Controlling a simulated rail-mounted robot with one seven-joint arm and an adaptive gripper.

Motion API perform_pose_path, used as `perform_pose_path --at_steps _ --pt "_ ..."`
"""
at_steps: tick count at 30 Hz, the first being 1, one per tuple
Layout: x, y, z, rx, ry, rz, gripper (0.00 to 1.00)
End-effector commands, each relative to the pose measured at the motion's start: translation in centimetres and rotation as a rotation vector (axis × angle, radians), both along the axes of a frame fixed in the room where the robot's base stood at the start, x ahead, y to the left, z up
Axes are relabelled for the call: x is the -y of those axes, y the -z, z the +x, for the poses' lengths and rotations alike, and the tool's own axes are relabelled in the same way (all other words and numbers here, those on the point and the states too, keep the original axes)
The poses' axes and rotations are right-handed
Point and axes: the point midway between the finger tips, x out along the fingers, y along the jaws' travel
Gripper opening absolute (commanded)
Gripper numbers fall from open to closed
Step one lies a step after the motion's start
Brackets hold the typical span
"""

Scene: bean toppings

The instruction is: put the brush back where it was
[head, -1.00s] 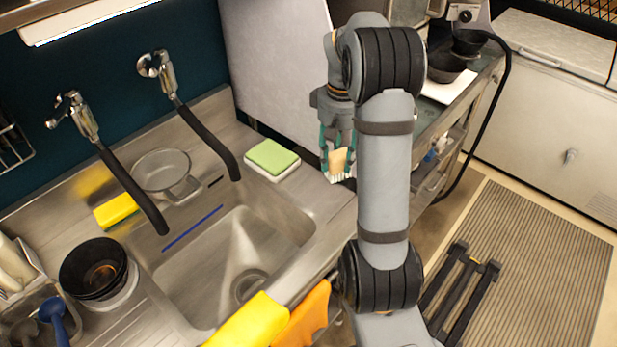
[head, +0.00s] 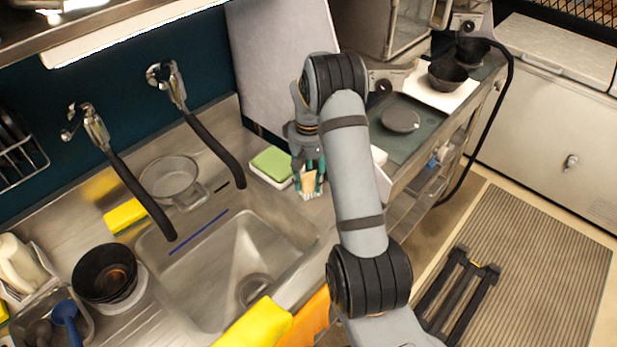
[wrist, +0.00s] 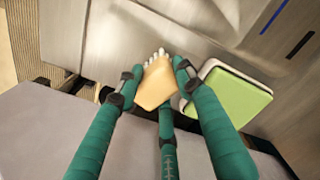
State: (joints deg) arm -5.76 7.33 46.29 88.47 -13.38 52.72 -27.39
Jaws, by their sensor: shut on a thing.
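The brush has a tan wooden handle and pale bristles. My gripper (head: 311,186) is shut on the brush (head: 309,183), with the bristles pointing down, above the steel counter right of the sink. The wrist view shows the brush (wrist: 155,84) between my green fingers, its bristles at the far end. A green sponge on a white holder (head: 272,167) lies just left of the gripper in the head view; this sponge (wrist: 232,97) is to the right of the brush in the wrist view. I cannot tell whether the bristles touch the counter.
The sink basin (head: 245,250) is left of the gripper, with two black-spouted taps behind it. A grey upright panel (head: 275,65) stands behind the gripper. Yellow and orange cloths (head: 255,322) hang at the front edge. A round dark plate (head: 400,120) lies on the right-hand counter.

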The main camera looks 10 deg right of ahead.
Motion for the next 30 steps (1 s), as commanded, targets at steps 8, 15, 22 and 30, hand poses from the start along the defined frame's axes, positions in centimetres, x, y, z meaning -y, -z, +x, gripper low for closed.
perform_pose_path --at_steps 8,15,22,30 --pt "0.0 0.5 0.0 0.0 0.0 0.0 0.16" --pt "0.0 0.4 0.0 0.0 0.0 0.0 0.5" --pt "0.0 0.3 0.0 0.0 0.0 0.0 0.55" --pt "0.1 -0.6 0.1 0.003 -0.001 0.0 0.55"
